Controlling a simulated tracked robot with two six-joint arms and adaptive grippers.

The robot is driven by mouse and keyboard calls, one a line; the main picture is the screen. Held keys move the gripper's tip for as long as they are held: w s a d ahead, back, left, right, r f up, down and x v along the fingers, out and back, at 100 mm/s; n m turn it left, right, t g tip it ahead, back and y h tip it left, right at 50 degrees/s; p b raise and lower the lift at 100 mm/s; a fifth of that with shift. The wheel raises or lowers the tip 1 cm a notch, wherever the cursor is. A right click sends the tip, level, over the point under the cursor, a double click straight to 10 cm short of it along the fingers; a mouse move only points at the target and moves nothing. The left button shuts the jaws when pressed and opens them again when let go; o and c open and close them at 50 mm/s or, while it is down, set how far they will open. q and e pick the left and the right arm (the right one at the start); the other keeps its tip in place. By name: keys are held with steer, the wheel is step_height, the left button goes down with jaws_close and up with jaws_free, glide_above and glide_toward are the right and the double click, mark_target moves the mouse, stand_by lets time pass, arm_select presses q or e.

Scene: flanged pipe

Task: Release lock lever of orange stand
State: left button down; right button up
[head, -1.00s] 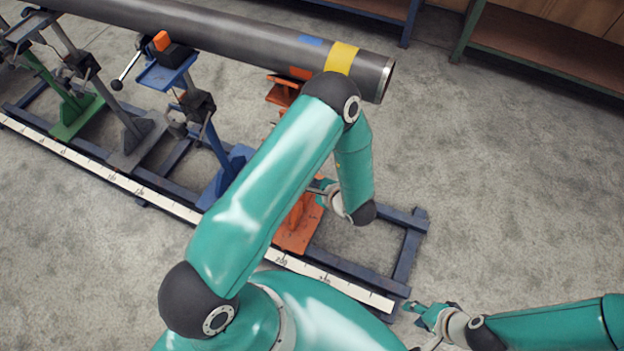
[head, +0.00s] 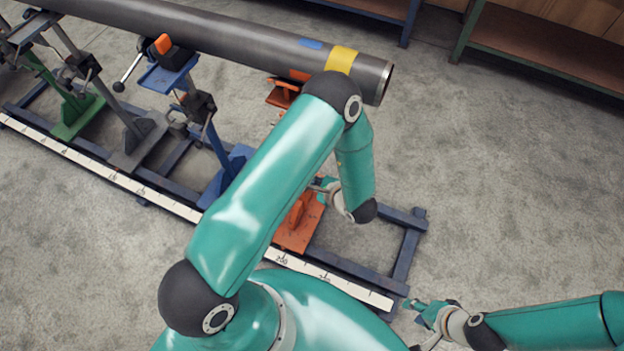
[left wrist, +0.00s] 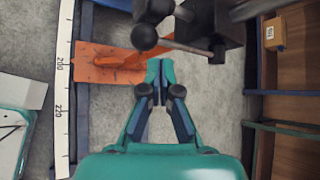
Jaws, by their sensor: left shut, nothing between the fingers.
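The orange stand shows its top (head: 280,96) under the pipe's right end in the head view, and its base plate (head: 296,232) on the floor frame. My left arm hides most of its column. In the left wrist view, the orange base (left wrist: 105,66) lies left of my left gripper (left wrist: 160,66), whose fingers are together and empty. A lever with a black ball knob (left wrist: 144,38) and thin rod runs to a black block just beyond the fingertips; I cannot tell whether they touch. My left gripper (head: 326,190) is partly hidden in the head view. My right gripper (head: 424,311) is low right.
The grey pipe (head: 230,39), with blue and yellow marks, lies across several stands. The blue stand (head: 168,76) is left of the orange one. A white ruler (head: 130,184) runs along the dark blue frame (head: 405,250). Shelves (head: 550,45) stand at the back; the right floor is clear.

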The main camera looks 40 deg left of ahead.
arm_select(q)
steer(key=shift+d, duration=0.1)
stand_by(0.5)
steer(key=v, duration=1.1)
steer(key=shift+d+r, duration=0.25)
steer(key=shift+d, duration=0.05)
